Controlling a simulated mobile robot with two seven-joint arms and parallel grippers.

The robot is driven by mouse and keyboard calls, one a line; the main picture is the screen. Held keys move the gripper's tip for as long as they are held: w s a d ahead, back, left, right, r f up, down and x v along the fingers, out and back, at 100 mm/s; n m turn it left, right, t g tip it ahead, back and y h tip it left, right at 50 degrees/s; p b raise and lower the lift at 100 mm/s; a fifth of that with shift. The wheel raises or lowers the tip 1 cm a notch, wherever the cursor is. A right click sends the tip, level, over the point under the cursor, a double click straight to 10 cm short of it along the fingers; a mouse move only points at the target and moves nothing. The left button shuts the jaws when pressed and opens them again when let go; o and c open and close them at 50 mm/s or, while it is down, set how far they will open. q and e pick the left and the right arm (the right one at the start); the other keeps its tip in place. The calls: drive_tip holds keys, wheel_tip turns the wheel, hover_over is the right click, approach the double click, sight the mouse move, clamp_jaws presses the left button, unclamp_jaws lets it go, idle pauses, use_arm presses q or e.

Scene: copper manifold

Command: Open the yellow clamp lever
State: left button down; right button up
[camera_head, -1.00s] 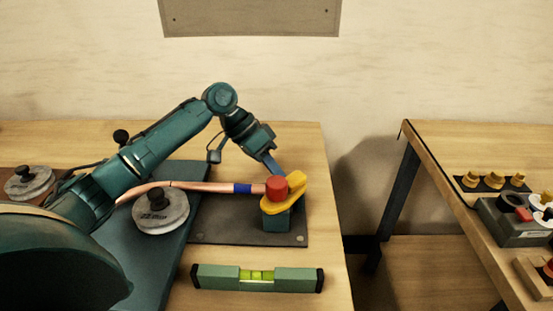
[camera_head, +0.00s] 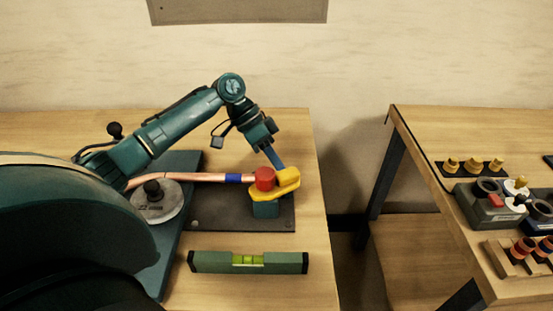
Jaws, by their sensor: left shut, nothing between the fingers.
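The yellow clamp lever (camera_head: 289,181) sits on top of a small teal clamp block (camera_head: 266,209), beside a red round cap (camera_head: 265,178). It points to the right and slightly back. My left gripper (camera_head: 277,161) comes down from behind, its blue fingers shut and empty. The fingertips are at the far side of the lever's right end; whether they touch it I cannot tell. A copper pipe (camera_head: 200,177) with a blue band (camera_head: 234,178) runs from the left up to the red cap. My right gripper is not in view.
A green spirit level (camera_head: 215,262) lies in front of the dark base plate (camera_head: 225,215). A grey weight with a black knob (camera_head: 160,209) stands left. A second table (camera_head: 425,140) with fittings is across a gap at the right.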

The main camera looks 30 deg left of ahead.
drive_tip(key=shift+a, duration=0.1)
use_arm(q)
drive_tip(key=shift+a+r, duration=0.15)
drive_tip(key=shift+r, duration=0.05)
drive_tip(key=w+b+v, duration=0.1)
drive_tip(key=v, duration=1.1)
drive_tip(key=w+d+m+g+y+b, duration=0.25)
drive_tip(key=w+m+y, duration=0.2)
drive_tip(key=m, duration=1.25)
drive_tip(key=shift+g+h, duration=0.25)
drive_tip(key=shift+g, duration=0.2)
drive_tip(key=x, duration=1)
drive_tip(key=shift+w+a+f, duration=0.15)
drive_tip(key=shift+w+a, duration=0.15)
drive_tip(key=s+d, duration=0.1)
drive_tip(key=s+d+p, duration=0.1)
drive_tip(key=d, duration=0.1)
drive_tip(key=shift+s, duration=0.15)
drive_tip(key=shift+d, duration=0.1)
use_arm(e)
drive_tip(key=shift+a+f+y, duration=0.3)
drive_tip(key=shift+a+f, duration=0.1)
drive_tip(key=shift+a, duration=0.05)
